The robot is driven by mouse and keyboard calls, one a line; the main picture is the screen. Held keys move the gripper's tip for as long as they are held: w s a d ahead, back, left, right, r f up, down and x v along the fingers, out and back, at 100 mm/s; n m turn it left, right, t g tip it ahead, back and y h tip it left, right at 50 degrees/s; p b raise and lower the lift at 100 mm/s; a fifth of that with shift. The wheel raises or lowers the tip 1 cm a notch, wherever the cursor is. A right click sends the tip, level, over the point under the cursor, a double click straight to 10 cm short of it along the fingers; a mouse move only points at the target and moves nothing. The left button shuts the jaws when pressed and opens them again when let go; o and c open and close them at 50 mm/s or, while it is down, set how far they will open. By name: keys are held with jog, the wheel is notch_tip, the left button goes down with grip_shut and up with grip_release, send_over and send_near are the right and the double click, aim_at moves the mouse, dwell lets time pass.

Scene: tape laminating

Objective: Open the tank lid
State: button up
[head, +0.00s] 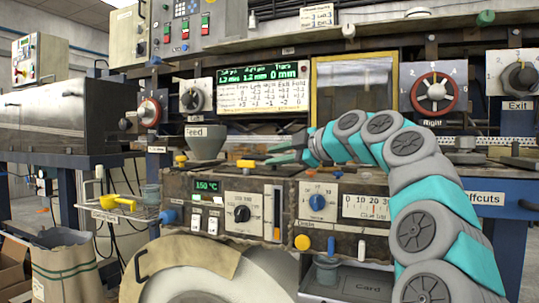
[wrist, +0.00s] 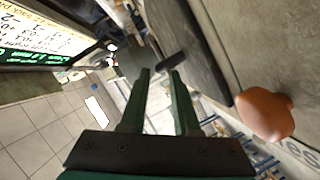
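My gripper (head: 278,155) reaches left across the machine top in the head view, over a dark flat plate (head: 264,169) that looks like the tank lid. In the wrist view its two green fingers (wrist: 160,74) are apart with nothing between them. Just past the fingertips a short black handle (wrist: 172,61) sticks out from a dark grey slab (wrist: 198,50), likely the same lid. I cannot tell whether the fingers touch the handle. The lid appears flat and shut; the tank's inside is hidden.
A grey feed funnel (head: 205,144) stands left of my gripper. An orange-brown knob (wrist: 265,114) is at the right of the wrist view. A lit display (head: 263,88) and a yellow-framed window (head: 354,85) stand behind. Control dials (head: 241,213) cover the front.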

jog(key=shift+x, duration=1.25)
grip_shut()
dwell(0.4)
